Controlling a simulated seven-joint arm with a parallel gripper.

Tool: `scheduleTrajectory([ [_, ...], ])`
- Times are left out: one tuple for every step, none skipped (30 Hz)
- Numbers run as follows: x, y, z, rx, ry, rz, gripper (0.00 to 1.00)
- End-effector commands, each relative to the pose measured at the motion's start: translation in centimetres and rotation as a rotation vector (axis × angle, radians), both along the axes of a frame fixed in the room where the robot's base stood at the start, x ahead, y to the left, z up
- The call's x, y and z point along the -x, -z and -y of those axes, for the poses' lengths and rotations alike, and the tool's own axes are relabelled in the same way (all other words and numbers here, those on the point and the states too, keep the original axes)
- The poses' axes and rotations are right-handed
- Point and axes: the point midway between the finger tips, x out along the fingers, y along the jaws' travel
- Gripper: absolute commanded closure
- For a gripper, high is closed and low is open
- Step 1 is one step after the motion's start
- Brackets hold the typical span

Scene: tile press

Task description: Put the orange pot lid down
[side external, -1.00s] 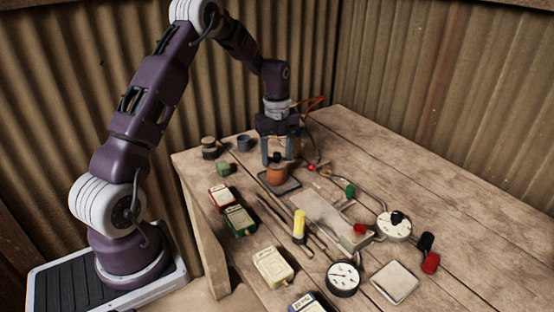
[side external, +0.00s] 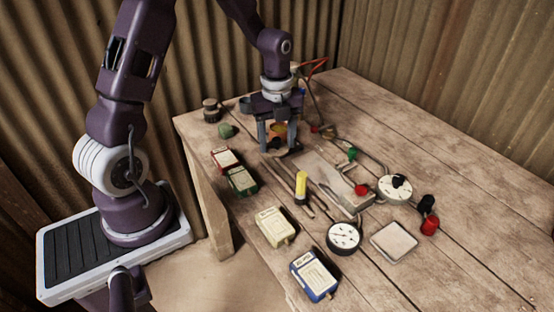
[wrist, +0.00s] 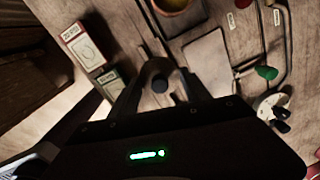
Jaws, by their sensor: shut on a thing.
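My gripper (side external: 277,140) points down over the far part of the table, its fingers shut on the dark knob of the pot lid. The lid (side external: 276,151) is a small round disc, partly hidden by the fingers. In the wrist view the lid's dark knob (wrist: 160,84) shows between the fingertips. The orange pot (side external: 279,128) stands just behind the gripper, uncovered, with a yellowish inside; its rim also shows at the top of the wrist view (wrist: 181,8). I cannot tell whether the lid touches anything below.
Red (side external: 226,160) and green (side external: 242,180) boxes stand left of the gripper. A metal plate (side external: 323,172), a yellow-handled tool (side external: 301,186) and a dial (side external: 344,236) lie nearer the camera. A cream box (side external: 276,227) stands at the front.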

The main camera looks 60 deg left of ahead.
Motion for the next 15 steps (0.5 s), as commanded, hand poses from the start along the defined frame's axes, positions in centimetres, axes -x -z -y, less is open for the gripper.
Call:
scheduleTrajectory([
  [0.1, 1.0, 0.0, 0.001, 0.001, -0.003, 0.83],
  [0.0, 1.4, 0.0, 0.001, 0.001, -0.003, 0.83],
  [0.0, 2.0, 0.0, 0.001, 0.002, -0.002, 0.83],
  [0.1, 2.6, 0.0, 0.001, 0.002, -0.004, 0.83],
  [0.1, 3.3, 0.0, 0.001, 0.002, -0.005, 0.83],
  [0.1, 4.1, 0.0, 0.001, 0.002, -0.004, 0.83],
  [0.0, 4.6, 0.0, 0.001, 0.001, -0.003, 0.83],
  [0.0, 5.1, 0.0, 0.001, 0.000, -0.003, 0.83],
  [0.0, 5.5, 0.0, 0.000, 0.000, -0.002, 0.83],
  [0.0, 5.7, 0.0, 0.000, 0.000, -0.001, 0.83],
  [0.0, 5.8, 0.0, -0.001, 0.000, 0.000, 0.83],
  [0.0, 5.8, 0.0, -0.001, 0.000, 0.000, 0.83],
  [-0.1, 5.7, -0.1, -0.001, 0.000, 0.001, 0.83],
  [-0.1, 5.7, -0.1, -0.001, 0.000, 0.001, 0.83],
  [-0.1, 5.7, -0.1, -0.001, 0.000, 0.001, 0.83],
])
